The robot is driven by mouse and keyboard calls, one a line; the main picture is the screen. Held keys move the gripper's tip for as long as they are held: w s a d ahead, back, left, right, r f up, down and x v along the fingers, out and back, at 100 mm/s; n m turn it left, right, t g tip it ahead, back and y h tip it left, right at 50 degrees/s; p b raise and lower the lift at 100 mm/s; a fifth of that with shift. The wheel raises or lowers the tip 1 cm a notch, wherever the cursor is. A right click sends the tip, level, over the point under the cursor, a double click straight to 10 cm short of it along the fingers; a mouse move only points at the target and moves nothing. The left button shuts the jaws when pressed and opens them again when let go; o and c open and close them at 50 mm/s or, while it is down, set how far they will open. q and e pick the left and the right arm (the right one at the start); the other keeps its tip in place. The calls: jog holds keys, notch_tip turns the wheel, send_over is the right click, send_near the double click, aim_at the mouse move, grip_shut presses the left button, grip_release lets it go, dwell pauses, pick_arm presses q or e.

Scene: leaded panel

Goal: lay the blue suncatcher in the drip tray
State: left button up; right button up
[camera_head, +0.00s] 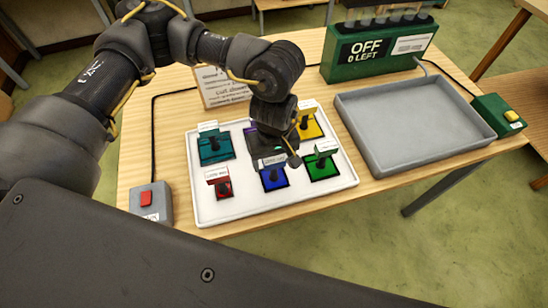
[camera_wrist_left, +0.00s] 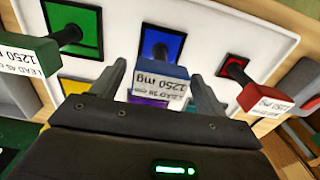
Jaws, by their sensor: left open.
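The blue suncatcher (camera_head: 273,180) lies in the white tray's front row, between a red and a green piece. My left gripper (camera_head: 274,162) is open and empty, low over the white tray just behind the blue piece. I cannot tell whether the fingers touch it. The grey drip tray (camera_head: 410,135) is empty, at the right. My right gripper is out of view.
The white tray (camera_head: 235,213) also holds red (camera_head: 219,190), teal (camera_head: 215,150), green (camera_head: 322,168), yellow (camera_head: 310,125) and purple pieces. A green box reading OFF, 0 LEFT (camera_head: 380,52) stands behind the drip tray. Button boxes sit at front left (camera_head: 152,203) and right (camera_head: 500,118).

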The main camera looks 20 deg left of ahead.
pick_arm(q)
jog(key=shift+r, duration=0.4)
notch_tip(320, 180, up, 12)
jog(key=b, duration=0.2)
jog(key=shift+f, duration=0.2)
